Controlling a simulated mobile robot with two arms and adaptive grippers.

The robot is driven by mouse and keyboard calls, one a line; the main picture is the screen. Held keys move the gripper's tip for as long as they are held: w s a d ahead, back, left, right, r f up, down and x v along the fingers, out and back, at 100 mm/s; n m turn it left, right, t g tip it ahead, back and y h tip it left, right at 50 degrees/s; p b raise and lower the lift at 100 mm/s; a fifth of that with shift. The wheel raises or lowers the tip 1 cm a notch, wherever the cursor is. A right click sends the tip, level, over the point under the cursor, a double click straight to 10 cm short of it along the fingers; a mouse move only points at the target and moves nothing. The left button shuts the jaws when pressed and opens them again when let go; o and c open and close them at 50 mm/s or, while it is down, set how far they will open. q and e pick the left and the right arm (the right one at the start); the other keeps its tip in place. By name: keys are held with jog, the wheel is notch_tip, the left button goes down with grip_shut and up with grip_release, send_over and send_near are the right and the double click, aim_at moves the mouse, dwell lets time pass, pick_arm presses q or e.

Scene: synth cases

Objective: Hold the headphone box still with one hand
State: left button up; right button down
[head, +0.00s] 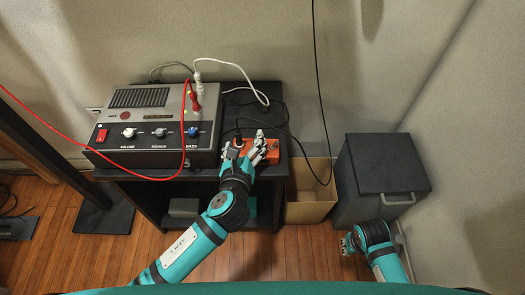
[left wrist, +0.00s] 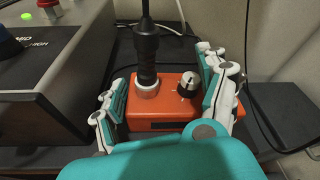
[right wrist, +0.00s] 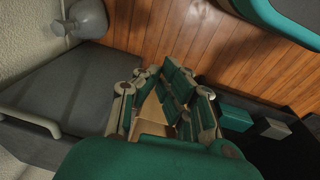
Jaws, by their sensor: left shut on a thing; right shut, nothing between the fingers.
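The headphone box (head: 271,151) is a small orange box on the right end of the black table, beside the amplifier. In the left wrist view the orange box (left wrist: 160,126) carries a silver-topped black knob (left wrist: 187,84) and a black plug (left wrist: 147,62) standing upright in its socket. My left gripper (head: 257,148) is shut on the box, with a finger on each side of it. The fingers and palm hide part of the box. My right gripper (head: 347,243) is low at the right, well away from the box, shut and empty.
The amplifier (head: 150,160) has red and white plugs on top; a red cable (head: 60,135) loops from it. A black cable (head: 318,90) hangs past the table. An open cardboard box (head: 310,205) and a grey lidded bin (head: 380,165) stand to the right.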

pick_arm(q)
jog(key=shift+f, duration=0.2)
pick_arm(e)
jog(key=w+a+r+n+y, duration=0.1)
jog(key=w+a+r, duration=0.35)
jog(key=w, duration=0.35)
jog(key=w+a+r+n+y, duration=0.1)
jog(key=w+a+r, duration=0.2)
jog(key=w+r, duration=0.4)
pick_arm(q)
jog(key=shift+f, duration=0.1)
jog(key=shift+s, duration=0.1)
pick_arm(e)
jog(key=w+a+r+n, duration=0.2)
jog(key=a+r+n, duration=0.15)
jog(key=r, duration=0.45)
jog(key=w+a+r+n+g+h, duration=0.1)
jog(key=w+a+r+n, duration=0.15)
jog(key=a+r, duration=0.4)
jog(key=w+a+r+n, duration=0.15)
jog(key=r+n, duration=0.25)
jog(key=r, duration=0.6)
notch_tip(320, 180, down, 6)
jog(key=shift+a+f, duration=0.2)
jog(key=shift+a, duration=0.2)
jog(key=shift+s, duration=0.1)
